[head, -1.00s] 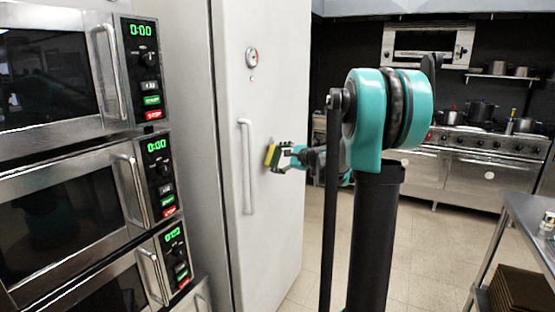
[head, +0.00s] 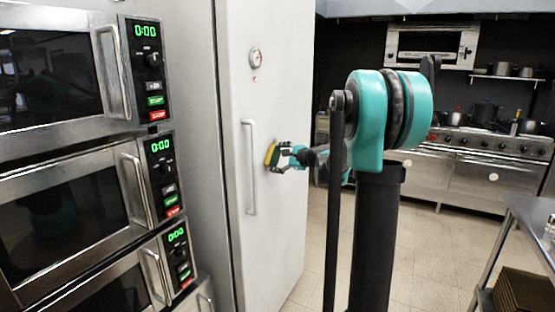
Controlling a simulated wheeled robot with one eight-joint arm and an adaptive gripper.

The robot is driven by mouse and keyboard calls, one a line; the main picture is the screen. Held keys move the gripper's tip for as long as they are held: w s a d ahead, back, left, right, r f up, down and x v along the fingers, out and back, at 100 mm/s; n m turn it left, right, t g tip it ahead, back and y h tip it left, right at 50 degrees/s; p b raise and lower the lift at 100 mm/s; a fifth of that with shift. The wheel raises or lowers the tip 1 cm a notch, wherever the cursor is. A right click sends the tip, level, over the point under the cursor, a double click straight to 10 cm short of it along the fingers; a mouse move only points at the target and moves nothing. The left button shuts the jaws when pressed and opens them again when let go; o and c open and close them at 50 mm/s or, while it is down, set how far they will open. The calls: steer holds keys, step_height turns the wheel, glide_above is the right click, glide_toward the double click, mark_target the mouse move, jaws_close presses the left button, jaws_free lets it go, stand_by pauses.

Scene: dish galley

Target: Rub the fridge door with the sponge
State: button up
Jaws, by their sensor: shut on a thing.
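The fridge door (head: 275,225) is a tall white panel left of centre in the head view, with a long pale vertical handle and a round gauge near its top. My gripper (head: 275,157) is small in this view, right of the handle and at about its upper half. It is shut on the sponge (head: 270,155), which is yellow with a dark green side. The sponge's yellow side faces the door and is at or very near its surface; I cannot tell if it touches. The fingers partly cover the sponge.
Stacked steel microwaves (head: 75,180) stand close on the left. A steel table (head: 530,215) is at the right edge, with a brown stack (head: 525,290) beneath it. A stove (head: 460,165) with pots stands at the back. The tiled floor (head: 430,260) between is clear.

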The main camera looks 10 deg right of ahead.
mark_target(276, 150)
steer(key=shift+w+d, duration=0.1)
steer(key=shift+w+d+r, duration=0.8)
steer(key=shift+w+d, duration=1.35)
steer(key=shift+w, duration=0.8)
steer(key=shift+s+a, duration=0.75)
steer(key=shift+s, duration=0.3)
steer(key=shift+s+a, duration=0.75)
steer(key=shift+s, duration=0.25)
steer(key=shift+s+a, duration=0.75)
steer(key=shift+s, duration=0.3)
steer(key=shift+w+r, duration=0.1)
steer(key=shift+r, duration=0.65)
steer(key=shift+w+d, duration=0.8)
steer(key=shift+w, duration=0.2)
steer(key=shift+w+d, duration=0.75)
steer(key=shift+w, duration=0.3)
steer(key=shift+w+d, duration=0.8)
steer(key=shift+w, duration=0.2)
steer(key=shift+c, duration=0.4)
steer(key=s+d, duration=0.3)
steer(key=d, duration=0.1)
steer(key=shift+s+d, duration=0.35)
steer(key=shift+d, duration=0.05)
